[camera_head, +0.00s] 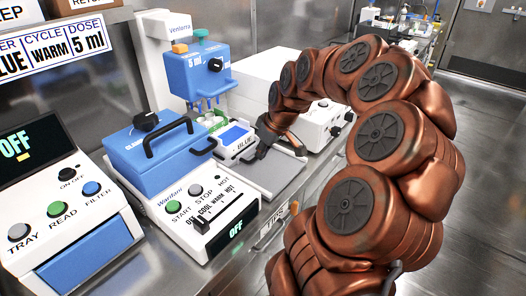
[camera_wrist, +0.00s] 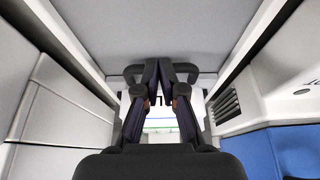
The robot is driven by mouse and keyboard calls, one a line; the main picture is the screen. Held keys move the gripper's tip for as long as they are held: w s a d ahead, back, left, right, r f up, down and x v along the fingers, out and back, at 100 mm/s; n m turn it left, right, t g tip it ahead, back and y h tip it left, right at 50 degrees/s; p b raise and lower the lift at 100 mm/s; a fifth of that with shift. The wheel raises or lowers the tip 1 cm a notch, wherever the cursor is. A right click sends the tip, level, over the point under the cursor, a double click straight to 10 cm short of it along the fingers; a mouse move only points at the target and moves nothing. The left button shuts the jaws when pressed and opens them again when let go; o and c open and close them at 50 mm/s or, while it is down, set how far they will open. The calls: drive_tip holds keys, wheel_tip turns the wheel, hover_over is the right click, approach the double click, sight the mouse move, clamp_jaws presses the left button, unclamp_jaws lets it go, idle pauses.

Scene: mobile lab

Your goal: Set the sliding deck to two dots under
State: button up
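The blue dispenser head (camera_head: 200,75), marked 5 ml, stands over a light grey deck plate (camera_head: 283,178) on the bench in the head view. A small blue screen (camera_head: 235,133) and a BLUE label sit beside my gripper. My gripper (camera_head: 262,146) is low over the deck area, partly hidden by its own wrist. In the wrist view, the fingertips of my gripper (camera_wrist: 165,70) are close together in front of a plain grey surface (camera_wrist: 160,45). I cannot tell whether anything thin is between them. No dot marks are readable, and my arm hides part of the deck.
A blue-lidded warmer (camera_head: 160,155) with a black handle stands left of the deck, its display reading OFF. A reader (camera_head: 60,200) is at far left. A white device (camera_head: 322,125) with knobs stands behind my wrist. The floor at right is clear.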

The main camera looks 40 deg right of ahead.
drive_tip(key=o, duration=1.6)
drive_tip(key=shift+f, duration=0.1)
drive_tip(key=v, duration=1.2)
drive_tip(key=shift+w, duration=0.1)
